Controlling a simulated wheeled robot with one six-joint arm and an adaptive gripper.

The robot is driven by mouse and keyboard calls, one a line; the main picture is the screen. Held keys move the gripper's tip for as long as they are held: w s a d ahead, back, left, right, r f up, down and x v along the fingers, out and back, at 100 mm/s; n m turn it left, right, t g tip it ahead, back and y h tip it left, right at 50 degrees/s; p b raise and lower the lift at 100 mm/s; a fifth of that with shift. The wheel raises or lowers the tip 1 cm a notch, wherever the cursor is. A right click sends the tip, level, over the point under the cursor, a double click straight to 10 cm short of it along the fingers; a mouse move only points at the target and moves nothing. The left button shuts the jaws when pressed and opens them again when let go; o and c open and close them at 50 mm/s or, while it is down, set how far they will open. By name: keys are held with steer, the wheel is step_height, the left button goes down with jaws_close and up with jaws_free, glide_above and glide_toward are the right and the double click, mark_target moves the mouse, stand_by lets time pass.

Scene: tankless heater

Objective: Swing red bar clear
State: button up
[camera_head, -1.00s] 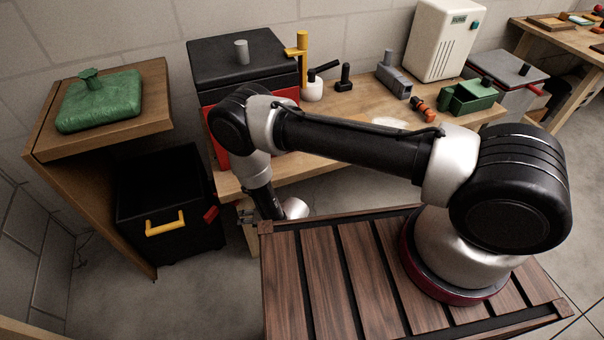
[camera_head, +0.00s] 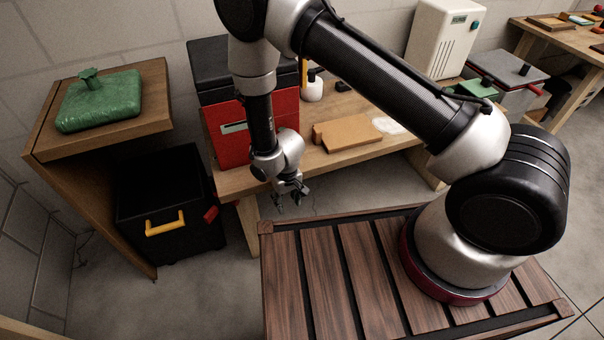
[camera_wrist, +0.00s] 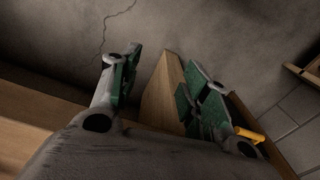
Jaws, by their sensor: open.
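A red bar (camera_head: 508,78) runs along the near side of a grey box (camera_head: 500,66) at the far right, past the white heater-like cabinet. A short red piece (camera_head: 211,214) also sticks out at the right side of the black bin (camera_head: 168,205). I cannot tell which is the task's bar. My gripper (camera_head: 290,202) hangs low in front of the bench, pointing down, apart from both. In the wrist view my gripper (camera_wrist: 160,80) is open and empty, with green pads. A wooden post shows beyond the gap.
The bench (camera_head: 345,165) holds a red and black cabinet (camera_head: 222,128), a tan block (camera_head: 345,132) and a white cabinet (camera_head: 440,40). A green container (camera_head: 105,100) stands on the left stand. The bin's yellow handle also shows in the wrist view (camera_wrist: 250,134). Open floor lies below my gripper.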

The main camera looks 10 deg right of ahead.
steer(key=d+r+g+h, duration=0.1)
steer(key=d+r, duration=0.4)
steer(key=r, duration=0.6)
steer(key=shift+w+r+n, duration=0.2)
steer(key=shift+r+n, duration=0.05)
steer(key=shift+n, duration=0.05)
